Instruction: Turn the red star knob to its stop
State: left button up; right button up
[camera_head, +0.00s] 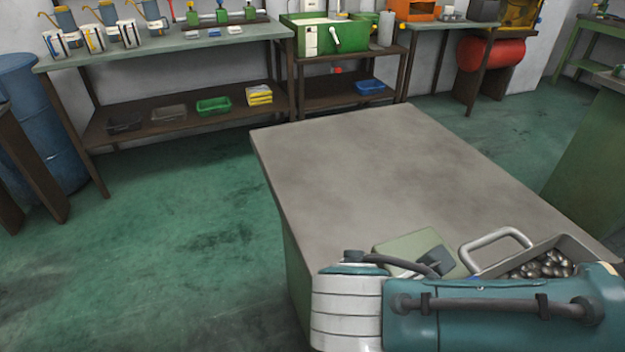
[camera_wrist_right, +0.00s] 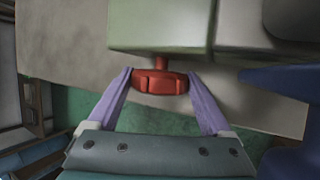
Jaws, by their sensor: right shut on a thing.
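The red star knob (camera_wrist_right: 160,83) shows in the right wrist view, on a short red stem at the side of a pale green box (camera_wrist_right: 160,25). My right gripper (camera_wrist_right: 158,84) has its two purple fingers at the left and right sides of the knob and is shut on it. In the head view my right arm crosses the lower right and hides the knob and the gripper. Part of the pale green housing (camera_head: 405,246) shows behind the arm. My left gripper is not in view.
A grey-topped cabinet (camera_head: 370,160) fills the middle and is mostly bare. A metal tray of dark rounded pieces (camera_head: 590,247), with a grey handle (camera_head: 490,238), stands beside the housing. Benches with bins line the wall. Green floor is clear at left.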

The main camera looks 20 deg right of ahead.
dwell(0.3)
jog(key=o, duration=1.2)
jog(key=shift+c, duration=0.2)
jog(key=p+v, duration=0.3)
jog(key=v, duration=0.7)
jog(key=shift+s+p, duration=0.2)
jog(key=shift+p, duration=0.15)
jog(key=shift+f, duration=0.2)
